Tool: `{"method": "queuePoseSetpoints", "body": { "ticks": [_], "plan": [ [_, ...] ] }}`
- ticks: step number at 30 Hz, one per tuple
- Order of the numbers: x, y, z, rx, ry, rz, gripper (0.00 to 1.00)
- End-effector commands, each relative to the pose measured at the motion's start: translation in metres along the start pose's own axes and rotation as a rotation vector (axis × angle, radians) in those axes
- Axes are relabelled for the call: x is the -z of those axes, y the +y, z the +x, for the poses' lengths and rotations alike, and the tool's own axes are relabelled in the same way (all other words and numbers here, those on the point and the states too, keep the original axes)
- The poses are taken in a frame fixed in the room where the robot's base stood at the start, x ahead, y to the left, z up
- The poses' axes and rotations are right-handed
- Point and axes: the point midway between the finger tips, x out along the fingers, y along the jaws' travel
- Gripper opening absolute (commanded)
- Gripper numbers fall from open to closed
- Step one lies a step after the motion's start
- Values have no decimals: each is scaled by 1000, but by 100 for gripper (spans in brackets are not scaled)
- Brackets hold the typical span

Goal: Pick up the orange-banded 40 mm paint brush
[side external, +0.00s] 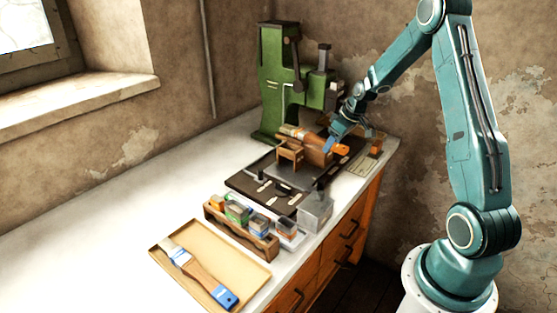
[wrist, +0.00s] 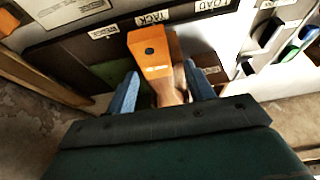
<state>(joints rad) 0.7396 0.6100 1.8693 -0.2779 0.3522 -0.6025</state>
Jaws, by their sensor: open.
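The orange-banded brush (wrist: 152,52) lies across a small wooden stand (side external: 288,155) on the dark board. Its orange handle end (side external: 341,149) sticks out to the right. In the wrist view this orange end, with a dark hole, lies between my two blue fingers, with brown wood below it. My gripper (side external: 333,144) is open around the handle; it also shows in the wrist view (wrist: 161,75). A gap shows at the left finger; I cannot tell whether the right finger touches. The brush's far end is partly hidden.
A green press (side external: 271,85) stands behind the board. A wooden rack (side external: 240,235) of small containers and a grey block (side external: 315,212) stand in front. A blue-ended brush (side external: 198,271) lies in a tan tray (side external: 250,272). The left bench is clear.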

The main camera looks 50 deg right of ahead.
Motion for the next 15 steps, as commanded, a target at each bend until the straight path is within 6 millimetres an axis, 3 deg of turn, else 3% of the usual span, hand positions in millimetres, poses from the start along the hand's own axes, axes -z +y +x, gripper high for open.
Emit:
{"method": "queuePoseSetpoints", "body": {
  "ticks": [4,12,15],
  "plan": [
    [0,0,0,0,0,0,53],
    [0,0,0,0,0,0,0],
    [0,0,0,0,1,0,0]
  ]
}}
